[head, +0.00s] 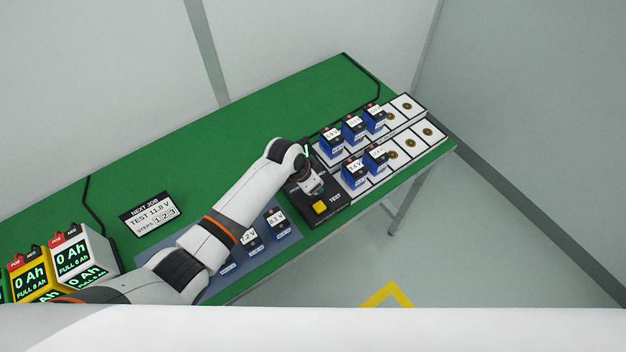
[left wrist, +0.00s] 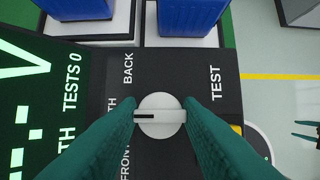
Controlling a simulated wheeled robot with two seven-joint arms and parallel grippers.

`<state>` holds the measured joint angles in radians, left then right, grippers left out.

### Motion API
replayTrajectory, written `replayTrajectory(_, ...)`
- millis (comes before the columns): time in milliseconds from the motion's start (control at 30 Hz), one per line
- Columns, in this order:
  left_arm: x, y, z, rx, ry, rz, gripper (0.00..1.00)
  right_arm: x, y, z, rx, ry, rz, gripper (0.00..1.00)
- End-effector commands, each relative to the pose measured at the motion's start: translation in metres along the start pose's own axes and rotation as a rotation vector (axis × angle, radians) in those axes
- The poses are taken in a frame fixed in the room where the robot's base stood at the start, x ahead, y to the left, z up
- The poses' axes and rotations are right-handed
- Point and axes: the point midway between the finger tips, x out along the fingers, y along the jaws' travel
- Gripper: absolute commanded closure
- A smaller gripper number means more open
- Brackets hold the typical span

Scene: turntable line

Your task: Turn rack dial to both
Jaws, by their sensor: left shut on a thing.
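The rack dial (left wrist: 160,116) is a round light-grey knob with a raised bar on a black panel (head: 298,208). A black mark on the bar points left in the left wrist view, toward a partly hidden label ending in "TH". "BACK" stands above that label and "FRONT" below it. My left gripper (left wrist: 160,118) is shut on the dial, its teal fingers at the two ends of the bar. In the head view my left gripper (head: 315,188) is over the panel and hides the dial. Teal finger-like parts, apparently my right gripper (left wrist: 305,131), show small at the right edge of the left wrist view.
A yellow button (head: 320,207) marked "TEST" sits beside the dial. Blue batteries (head: 353,130) stand in two white rack rows (head: 428,131) behind it, with several empty places. A blue-grey mat (head: 283,243) with batteries and a job sign (head: 151,213) lie left.

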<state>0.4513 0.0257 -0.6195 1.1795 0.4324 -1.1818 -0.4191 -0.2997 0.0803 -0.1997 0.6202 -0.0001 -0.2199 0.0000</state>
Motion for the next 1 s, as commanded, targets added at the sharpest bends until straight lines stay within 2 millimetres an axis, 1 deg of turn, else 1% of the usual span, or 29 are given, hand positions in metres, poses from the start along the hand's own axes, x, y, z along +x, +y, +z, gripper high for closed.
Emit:
replayTrajectory(200,-0.001,0.001,0.001,0.001,-0.002,0.002,0.90,0.000,0.000,0.000,0.000,0.000,0.000,0.64)
replayTrajectory(233,-0.001,0.001,0.001,0.001,-0.002,0.002,0.62,0.000,0.000,0.000,0.000,0.000,0.000,0.64)
replayTrajectory(333,-0.001,0.001,0.001,0.001,-0.002,0.002,0.46,0.000,0.000,0.000,0.000,0.000,0.000,0.64)
replayTrajectory(600,-0.001,0.000,0.000,0.001,-0.001,0.001,0.45,0.000,0.000,0.000,0.000,0.000,0.000,0.64)
replayTrajectory(733,-0.005,0.001,0.000,0.002,0.000,0.001,0.45,0.001,0.000,0.000,0.000,0.000,0.000,0.64)
replayTrajectory(867,-0.020,0.001,0.000,0.002,-0.003,0.002,0.45,0.002,0.000,0.000,0.000,0.000,0.000,0.64)
replayTrajectory(1000,-0.045,0.001,0.000,0.003,-0.004,0.003,0.45,0.006,0.001,0.000,0.000,0.000,0.001,0.64)
